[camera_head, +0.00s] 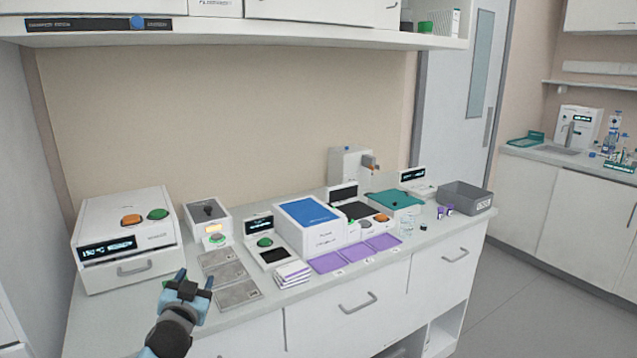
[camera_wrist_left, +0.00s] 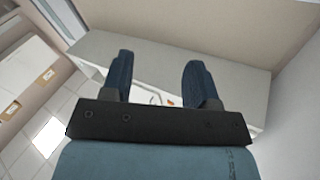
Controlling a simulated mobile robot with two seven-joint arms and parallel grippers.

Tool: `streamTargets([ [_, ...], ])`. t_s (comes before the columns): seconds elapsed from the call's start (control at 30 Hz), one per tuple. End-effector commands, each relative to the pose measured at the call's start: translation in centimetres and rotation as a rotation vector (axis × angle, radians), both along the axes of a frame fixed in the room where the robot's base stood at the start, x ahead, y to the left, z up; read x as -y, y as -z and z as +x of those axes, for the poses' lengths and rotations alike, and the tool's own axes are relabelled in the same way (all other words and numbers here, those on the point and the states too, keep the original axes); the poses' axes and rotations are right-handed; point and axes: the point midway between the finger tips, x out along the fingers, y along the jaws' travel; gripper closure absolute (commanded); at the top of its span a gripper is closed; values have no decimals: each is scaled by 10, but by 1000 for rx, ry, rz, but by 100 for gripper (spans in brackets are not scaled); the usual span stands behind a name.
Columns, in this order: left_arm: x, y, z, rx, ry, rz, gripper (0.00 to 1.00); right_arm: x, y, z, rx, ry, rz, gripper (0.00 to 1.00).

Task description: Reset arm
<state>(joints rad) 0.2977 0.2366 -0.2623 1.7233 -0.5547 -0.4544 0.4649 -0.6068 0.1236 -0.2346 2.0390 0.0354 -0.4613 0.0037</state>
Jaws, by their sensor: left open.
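My left gripper (camera_head: 194,281) is in the lower left of the head view, in front of the counter's near edge. Its two blue fingers are apart with nothing between them. The left wrist view shows the same open fingers (camera_wrist_left: 160,85) in front of a white surface and cabinet. My right gripper shows in neither view.
The counter (camera_head: 140,310) carries a white box device (camera_head: 125,240) at left, grey metal plates (camera_head: 225,270), a stack of white-and-purple plates (camera_head: 292,274), a blue-topped device (camera_head: 308,212), purple mats (camera_head: 355,254) and a grey bin (camera_head: 465,197). A shelf (camera_head: 240,30) hangs above.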

Motion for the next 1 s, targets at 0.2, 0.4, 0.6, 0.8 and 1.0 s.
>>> streamTargets([
  [0.2, 32, 135, -107, -254, 83, -89, 46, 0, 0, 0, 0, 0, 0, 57],
  [0.4, 57, 217, -218, -459, 143, -180, 46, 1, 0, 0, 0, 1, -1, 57],
  [0.6, 73, 256, -303, -597, 179, -251, 46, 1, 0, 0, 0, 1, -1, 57],
  [0.8, 84, 276, -370, -698, 200, -310, 46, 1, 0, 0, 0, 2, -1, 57],
  [1.0, 84, 240, -382, -708, 205, -309, 46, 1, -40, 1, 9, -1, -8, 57],
])
